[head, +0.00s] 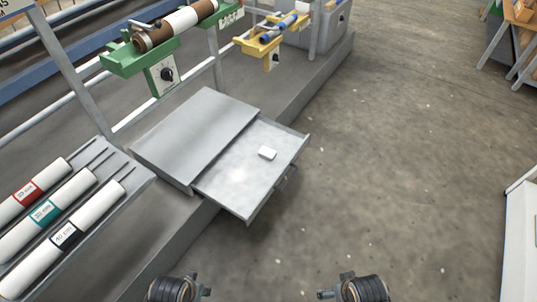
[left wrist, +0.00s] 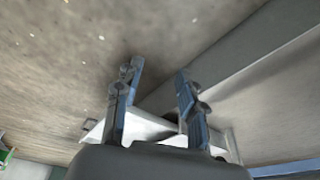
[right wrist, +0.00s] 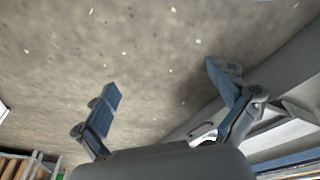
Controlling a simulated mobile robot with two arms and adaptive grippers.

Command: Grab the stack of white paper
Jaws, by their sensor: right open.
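In the head view only dark arm ends show at the bottom edge, below and well apart from the drawer. The paper cannot be made out in either wrist view.
The drawer's grey cabinet (head: 195,130) stands on a low grey platform. White rolls with red, teal and dark labels (head: 45,213) lie in a rack at left. Green (head: 140,60) and yellow (head: 262,42) roll holders stand behind. The floor (head: 400,150) at right is clear.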

